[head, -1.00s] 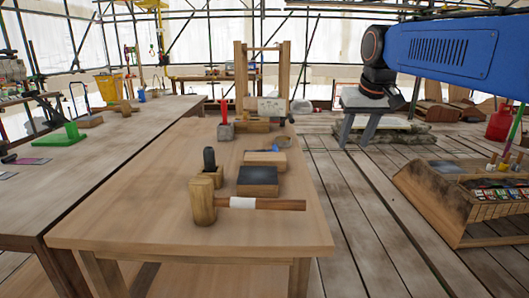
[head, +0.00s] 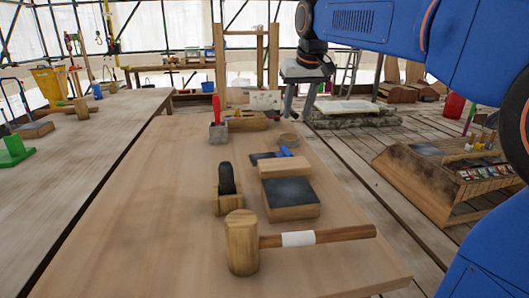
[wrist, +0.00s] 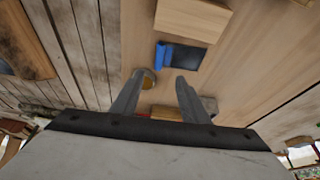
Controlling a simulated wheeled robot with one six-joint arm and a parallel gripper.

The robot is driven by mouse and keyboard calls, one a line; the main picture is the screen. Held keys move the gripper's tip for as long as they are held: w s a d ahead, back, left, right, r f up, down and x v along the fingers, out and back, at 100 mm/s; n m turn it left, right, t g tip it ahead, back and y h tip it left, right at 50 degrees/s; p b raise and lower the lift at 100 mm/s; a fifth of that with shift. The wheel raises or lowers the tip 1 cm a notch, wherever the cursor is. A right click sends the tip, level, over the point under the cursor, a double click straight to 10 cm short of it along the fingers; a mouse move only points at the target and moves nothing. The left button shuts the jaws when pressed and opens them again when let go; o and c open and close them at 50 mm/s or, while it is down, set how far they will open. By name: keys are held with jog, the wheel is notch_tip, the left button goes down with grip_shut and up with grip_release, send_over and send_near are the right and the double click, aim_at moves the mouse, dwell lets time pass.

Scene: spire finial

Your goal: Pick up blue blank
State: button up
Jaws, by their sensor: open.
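The blue blank (head: 286,151) is a small blue piece on the wooden table, beside a dark flat plate (head: 262,156) and behind a pale wooden block (head: 285,168). In the wrist view the blue blank (wrist: 163,55) lies beyond the fingertips, slightly above the middle of the picture, against the dark plate. My gripper (wrist: 157,88) has its two grey fingers apart with nothing held between them. The blue blank is ahead of the fingers and apart from them.
A small round pot (head: 289,140) stands just behind the blue blank. A dark-topped block (head: 292,197), a mallet (head: 243,245) and a black-handled tool (head: 227,180) stand nearer. A red-handled tool (head: 217,125) is at left. The table's left part is clear.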

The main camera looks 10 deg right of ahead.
send_near(287, 150)
jog(key=x, duration=0.2)
jog(key=shift+a+f, duration=0.2)
jog(key=shift+f, duration=0.1)
jog(key=shift+w+d+x, duration=0.1)
jog(key=shift+x, duration=1.4)
jog(key=shift+w+d+x, duration=0.1)
jog(key=shift+w+x, duration=0.05)
jog(key=shift+x, duration=1.35)
jog(key=shift+r, duration=0.15)
grip_shut()
